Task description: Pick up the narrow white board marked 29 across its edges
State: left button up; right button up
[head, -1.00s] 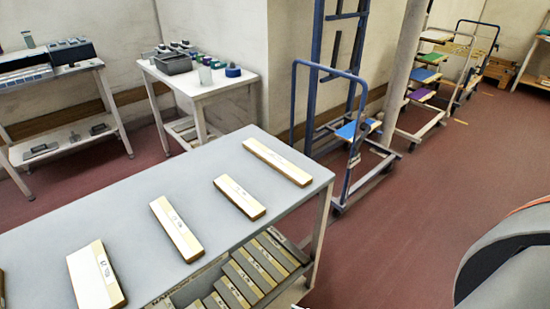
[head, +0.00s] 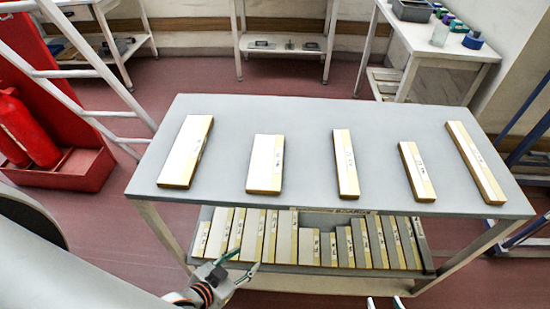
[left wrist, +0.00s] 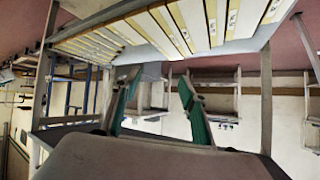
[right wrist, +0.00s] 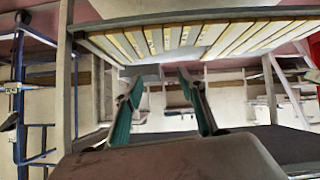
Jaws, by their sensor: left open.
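Five white boards with tan edges lie apart on the grey table top (head: 300,120). From left they are a wide board (head: 184,150), a shorter wide board (head: 265,163), a narrow board (head: 344,163), a short narrow board (head: 414,170) and a long narrow board (head: 473,160). Their marks are too small to read, so I cannot tell which is 29. My left gripper (head: 247,262) is open and empty, low in front of the table; its fingers show apart in the left wrist view (left wrist: 158,95). My right gripper (right wrist: 161,95) is open and empty; only its tips show at the head view's bottom edge.
A lower shelf (head: 300,283) under the table top holds a row of several boards. A white side table (head: 430,45) with containers stands behind right. A white ladder-like frame (head: 85,75) and red cylinders (head: 25,125) stand at left. Blue frames stand at right.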

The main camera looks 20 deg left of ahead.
aim_at(265, 174)
jog(key=l+u, duration=0.15)
jog(key=l, duration=0.4)
jog(key=l+u, duration=0.15)
jog(key=l, duration=0.4)
jog(key=k+l+u, duration=0.2)
jog(key=l, duration=0.35)
jog(key=k+l+u, duration=0.15)
jog(key=l, duration=0.4)
jog(key=i, duration=0.05)
